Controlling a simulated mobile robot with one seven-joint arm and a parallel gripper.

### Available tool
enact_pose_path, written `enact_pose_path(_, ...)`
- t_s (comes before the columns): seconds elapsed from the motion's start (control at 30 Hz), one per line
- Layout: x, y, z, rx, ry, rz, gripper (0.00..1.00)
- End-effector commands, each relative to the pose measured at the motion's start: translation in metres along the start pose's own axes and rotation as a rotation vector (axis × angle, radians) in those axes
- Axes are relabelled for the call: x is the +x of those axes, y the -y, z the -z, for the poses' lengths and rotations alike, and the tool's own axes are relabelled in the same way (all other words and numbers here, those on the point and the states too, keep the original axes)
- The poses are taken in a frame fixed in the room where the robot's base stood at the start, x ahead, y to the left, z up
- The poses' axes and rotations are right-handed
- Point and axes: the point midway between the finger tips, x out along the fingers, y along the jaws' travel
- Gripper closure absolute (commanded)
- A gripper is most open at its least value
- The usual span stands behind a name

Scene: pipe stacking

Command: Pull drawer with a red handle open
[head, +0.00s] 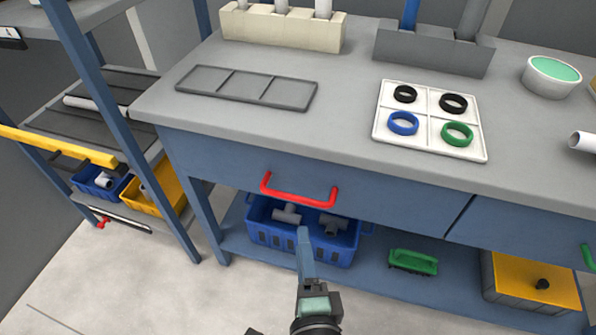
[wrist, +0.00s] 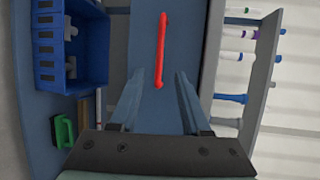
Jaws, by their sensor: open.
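The drawer (head: 400,207) is a blue front under the grey workbench top and looks shut. My gripper (head: 304,236) is below and in front of the handle in the head view. In the wrist view, the red handle (wrist: 160,50) runs lengthwise, ahead of the space between the two fingertips of my gripper (wrist: 157,75). The fingers are spread apart with nothing between them. The handle appears apart from the fingers.
Below the drawer, a blue crate (head: 303,244) with grey pipe fittings stands on the lower shelf (head: 375,271). A green brush (head: 413,262) and a yellow-topped box (head: 532,281) are to its right. The benchtop holds a white tray (head: 430,142) with rings. A shelf rack stands left.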

Motion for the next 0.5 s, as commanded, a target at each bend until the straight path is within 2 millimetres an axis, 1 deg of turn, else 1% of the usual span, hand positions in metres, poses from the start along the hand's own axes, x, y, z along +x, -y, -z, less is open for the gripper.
enact_pose_path(0.17, 0.016, -0.002, 0.0, 0.001, 0.001, 0.002, 0.53)
enact_pose_path(0.5, 0.073, -0.002, -0.001, -0.002, 0.002, 0.003, 0.53)
